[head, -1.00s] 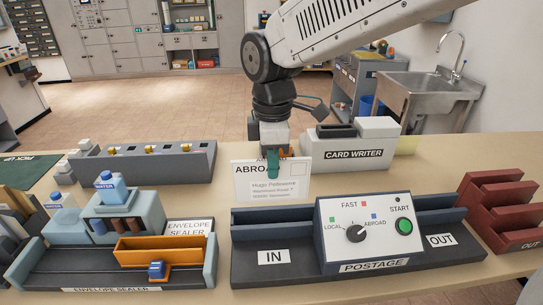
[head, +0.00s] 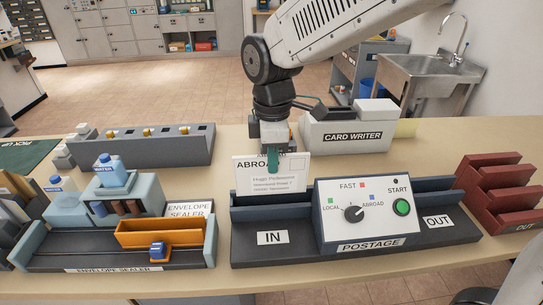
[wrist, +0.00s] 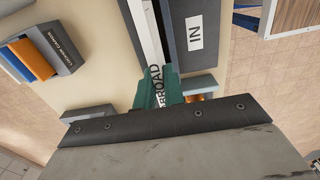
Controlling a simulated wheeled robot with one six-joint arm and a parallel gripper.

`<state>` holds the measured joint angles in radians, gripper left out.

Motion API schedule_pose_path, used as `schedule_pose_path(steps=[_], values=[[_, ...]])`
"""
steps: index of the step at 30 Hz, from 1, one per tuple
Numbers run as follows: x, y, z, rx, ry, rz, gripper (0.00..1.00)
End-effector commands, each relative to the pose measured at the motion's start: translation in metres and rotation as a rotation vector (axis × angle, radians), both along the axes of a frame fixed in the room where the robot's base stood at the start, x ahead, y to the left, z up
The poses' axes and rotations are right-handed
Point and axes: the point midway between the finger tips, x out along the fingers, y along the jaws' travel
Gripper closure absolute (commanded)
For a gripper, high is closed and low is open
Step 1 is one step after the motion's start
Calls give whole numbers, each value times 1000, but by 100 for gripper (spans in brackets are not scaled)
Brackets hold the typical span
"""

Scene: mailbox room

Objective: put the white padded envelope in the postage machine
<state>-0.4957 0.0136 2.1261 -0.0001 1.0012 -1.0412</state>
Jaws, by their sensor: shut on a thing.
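The white padded envelope (head: 260,178) is upright in my gripper (head: 273,158), with "ABROAD" and an address facing the head camera. My gripper is shut on its top edge. The envelope is at the back of the left, "IN" side of the postage machine (head: 370,242); its lower edge is hidden behind the machine's blue back wall. The wrist view shows the envelope (wrist: 148,40) edge-on between the green fingers, alongside the machine's "IN" tray (wrist: 196,75). The machine has a dial between "LOCAL" and "ABROAD" and a green start button (head: 401,207).
The envelope sealer (head: 100,255) stands to the left of the machine. The card writer (head: 352,134) is behind it, and a dark red "OUT" rack (head: 500,195) is to the right. A grey holder with several slots (head: 140,150) is at the back left.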

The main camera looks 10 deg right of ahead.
Motion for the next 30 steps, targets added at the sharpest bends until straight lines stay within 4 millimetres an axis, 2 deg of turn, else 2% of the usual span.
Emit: schedule_pose_path(steps=[12,30], values=[[0,-1,-4,0,1,0,100],[0,-1,-32,0,1,0,100]])
